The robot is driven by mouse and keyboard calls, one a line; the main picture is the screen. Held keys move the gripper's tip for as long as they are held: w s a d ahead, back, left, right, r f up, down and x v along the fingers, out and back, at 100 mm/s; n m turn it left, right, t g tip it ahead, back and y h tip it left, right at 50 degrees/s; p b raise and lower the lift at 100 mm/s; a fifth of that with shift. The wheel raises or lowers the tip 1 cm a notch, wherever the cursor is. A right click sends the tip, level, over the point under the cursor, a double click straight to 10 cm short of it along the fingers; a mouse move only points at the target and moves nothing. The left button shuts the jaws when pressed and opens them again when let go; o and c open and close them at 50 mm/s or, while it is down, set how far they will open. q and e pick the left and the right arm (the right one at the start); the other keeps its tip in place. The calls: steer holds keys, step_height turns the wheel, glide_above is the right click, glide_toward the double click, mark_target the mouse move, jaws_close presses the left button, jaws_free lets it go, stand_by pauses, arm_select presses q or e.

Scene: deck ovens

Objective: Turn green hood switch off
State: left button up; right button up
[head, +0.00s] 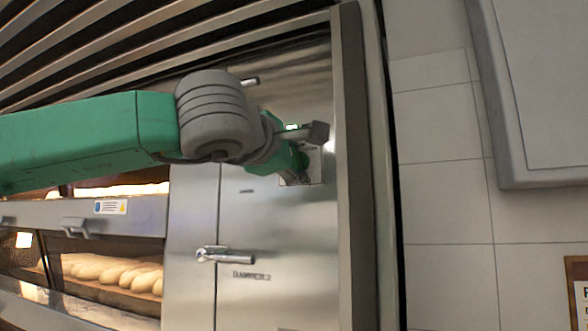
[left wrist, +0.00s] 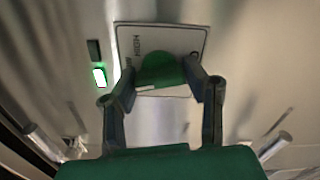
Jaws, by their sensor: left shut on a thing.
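The green hood switch is a round green knob (left wrist: 160,70) on a pale plate (left wrist: 185,38) with small dark lettering, seen in the left wrist view. A short white mark shows near its lower left edge. My left gripper (left wrist: 160,84) has one finger on each side of the knob and is shut on it. In the head view my left gripper (head: 302,166) reaches the plate (head: 316,166) on the steel panel and hides most of the knob. A lit green indicator (left wrist: 99,77) glows beside the plate. My right gripper is in neither view.
Steel panels carry a lever handle (head: 226,255) below my arm, by a damper label. Deck ovens with loaves (head: 110,270) stand at the left. A dark vertical edge strip (head: 357,200) and a tiled wall (head: 440,180) lie to the right.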

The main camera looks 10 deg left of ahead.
arm_select(q)
steer(key=n+b, duration=0.1)
steer(key=n, duration=0.1)
steer(key=n+b, duration=0.1)
steer(key=n, duration=0.1)
steer(key=shift+d+f, duration=0.1)
steer(key=shift+f, duration=0.25)
steer(key=shift+n+b, duration=0.8)
steer(key=shift+n, duration=0.1)
steer(key=shift+r, duration=0.1)
steer(key=o, duration=1.1)
steer(key=shift+o, duration=0.2)
steer(key=shift+r, duration=0.15)
steer(key=s+a, duration=0.2)
steer(key=s, duration=0.9)
steer(key=shift+s+a, duration=0.25)
steer(key=shift+a, duration=0.05)
